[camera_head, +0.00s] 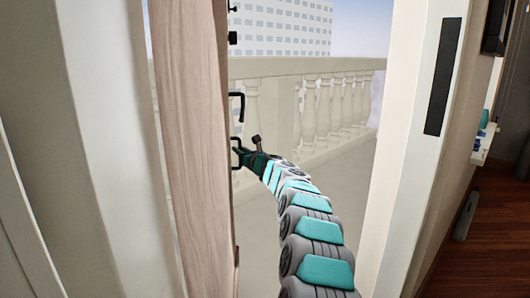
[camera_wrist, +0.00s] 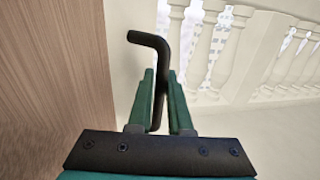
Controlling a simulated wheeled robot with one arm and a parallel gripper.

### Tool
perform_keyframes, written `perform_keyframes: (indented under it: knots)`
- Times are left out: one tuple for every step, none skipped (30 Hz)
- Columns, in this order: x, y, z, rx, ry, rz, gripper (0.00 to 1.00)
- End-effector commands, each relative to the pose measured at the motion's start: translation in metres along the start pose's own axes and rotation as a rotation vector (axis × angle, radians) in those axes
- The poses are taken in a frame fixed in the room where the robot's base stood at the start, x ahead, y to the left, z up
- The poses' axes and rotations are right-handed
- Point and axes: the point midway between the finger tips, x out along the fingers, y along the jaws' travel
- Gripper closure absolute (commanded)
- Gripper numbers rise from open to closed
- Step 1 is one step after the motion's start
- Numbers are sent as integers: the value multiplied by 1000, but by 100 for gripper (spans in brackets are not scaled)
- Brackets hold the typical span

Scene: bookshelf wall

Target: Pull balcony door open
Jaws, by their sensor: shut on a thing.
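The balcony door (camera_head: 190,120) is a wooden panel seen nearly edge-on at the left of the doorway in the head view, standing open. Its wooden face (camera_wrist: 50,75) fills the left of the wrist view. A black bent handle (camera_wrist: 150,40) rises between the green fingers of my gripper (camera_wrist: 159,88), which is shut on it. In the head view my gripper (camera_head: 245,154) is at the lower black handle (camera_head: 237,142) on the door's right side. Another black handle (camera_head: 238,105) sits just above it. The exact finger contact is hidden in the head view.
A pale balustrade (camera_head: 340,105) runs across the balcony outside, with a building (camera_head: 280,28) beyond. The white door frame (camera_head: 415,150) with a dark strip (camera_head: 443,75) stands close to the right of my arm. Wooden floor (camera_head: 490,220) shows at far right.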

Motion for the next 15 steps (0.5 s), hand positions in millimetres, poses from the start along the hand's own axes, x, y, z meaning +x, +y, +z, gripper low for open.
perform_keyframes:
  knots:
    - [7, 12, 0, -1, -1, 6, 100]
    - [11, 16, 0, 0, -1, 6, 100]
    - [14, 21, -1, 1, 0, 5, 100]
    - [17, 25, -1, 1, 1, 4, 100]
    - [19, 28, -1, 1, 1, 3, 100]
    - [22, 31, -2, 1, 2, 2, 100]
    - [23, 34, -2, 1, 2, 2, 100]
    - [25, 36, -2, 1, 3, 2, 100]
    - [26, 38, -2, 1, 3, 2, 100]
    - [27, 40, -2, 1, 3, 2, 100]
    - [28, 41, -2, 2, 3, 2, 100]
    - [28, 42, -2, 2, 3, 2, 100]
    - [29, 42, -2, 2, 3, 2, 100]
    - [29, 43, -2, 2, 2, 2, 100]
    - [29, 43, -2, 2, 2, 2, 100]
